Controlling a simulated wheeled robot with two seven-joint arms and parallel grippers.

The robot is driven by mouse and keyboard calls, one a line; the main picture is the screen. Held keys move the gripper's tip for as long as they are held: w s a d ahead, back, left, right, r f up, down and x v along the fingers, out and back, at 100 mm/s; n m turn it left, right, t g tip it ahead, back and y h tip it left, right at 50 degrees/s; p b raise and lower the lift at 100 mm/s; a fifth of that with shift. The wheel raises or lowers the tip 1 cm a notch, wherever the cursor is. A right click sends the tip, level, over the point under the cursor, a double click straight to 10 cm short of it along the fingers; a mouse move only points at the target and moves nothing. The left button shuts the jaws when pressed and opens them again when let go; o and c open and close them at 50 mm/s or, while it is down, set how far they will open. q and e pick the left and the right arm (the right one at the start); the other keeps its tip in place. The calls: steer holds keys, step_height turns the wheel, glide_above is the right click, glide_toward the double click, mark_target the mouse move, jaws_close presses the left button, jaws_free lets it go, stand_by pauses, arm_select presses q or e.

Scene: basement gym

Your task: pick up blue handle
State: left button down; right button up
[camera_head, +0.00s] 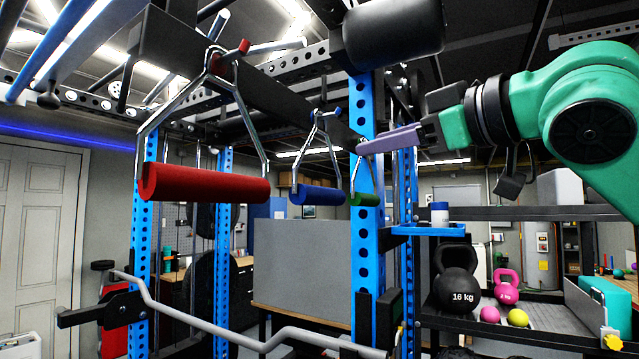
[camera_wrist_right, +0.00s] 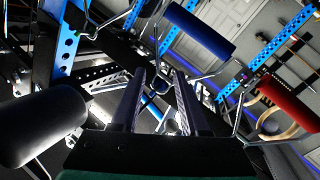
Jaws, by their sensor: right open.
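The blue handle (camera_head: 318,195) hangs level from a metal triangle frame on the rack's dark beam, between a large red handle (camera_head: 205,183) and a small green handle (camera_head: 364,199). My right gripper (camera_head: 366,147) reaches in from the right, above and to the right of the blue handle and apart from it in the picture. In the right wrist view the blue handle (camera_wrist_right: 200,32) is up and right of the fingertips (camera_wrist_right: 161,77). The jaws are open with nothing held between them. The red handle (camera_wrist_right: 286,100) lies farther right there. My left gripper is not visible.
A blue rack upright (camera_head: 365,240) stands just behind and right of the handles. A black padded roller (camera_head: 394,32) is above my gripper. A grey bent bar (camera_head: 250,340) crosses below. A shelf at the right holds a black kettlebell (camera_head: 457,283) and a pink one (camera_head: 507,288).

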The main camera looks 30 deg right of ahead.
mark_target(331, 150)
steer(key=w+p, duration=0.1)
steer(key=w, duration=0.2)
steer(key=w+a+p, duration=0.1)
steer(key=w+p, duration=0.1)
steer(key=w, duration=0.2)
steer(key=w+p, duration=0.1)
steer(key=w, duration=0.3)
steer(key=shift+a+r, duration=0.2)
steer(key=shift+a, duration=0.15)
steer(key=shift+w+d+f, duration=0.1)
steer(key=shift+w+f, duration=0.1)
steer(key=shift+w, duration=0.15)
steer(key=shift+s+r, duration=0.1)
steer(key=shift+s, duration=0.15)
jaws_close()
